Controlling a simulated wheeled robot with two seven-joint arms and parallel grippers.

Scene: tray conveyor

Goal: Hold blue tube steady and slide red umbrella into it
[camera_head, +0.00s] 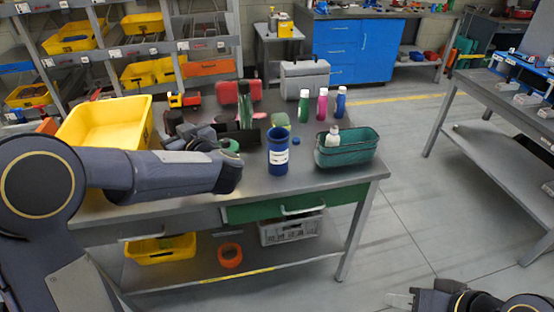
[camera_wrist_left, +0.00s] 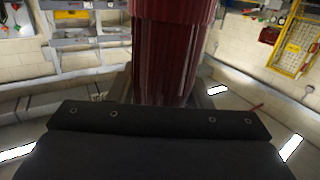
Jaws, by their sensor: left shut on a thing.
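The blue tube (camera_head: 278,152), with a white label, stands upright on the workbench near its front edge. My left gripper (camera_head: 198,139) is to the left of the tube and apart from it, partly hidden behind my own forearm. In the left wrist view it is shut on a dark red, ribbed cylinder, the red umbrella (camera_wrist_left: 165,50), whose ends are out of that view. In the head view the umbrella cannot be made out clearly. My right gripper (camera_head: 402,299) is at the bottom right, off the bench and partly cut off, with no object visible in it.
A green basket (camera_head: 348,154) with a white-capped bottle stands just right of the tube. A yellow bin (camera_head: 106,124) is at the bench's left. Green (camera_head: 304,106), pink (camera_head: 322,104) and blue (camera_head: 340,103) bottles stand behind. Floor right of the bench is clear.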

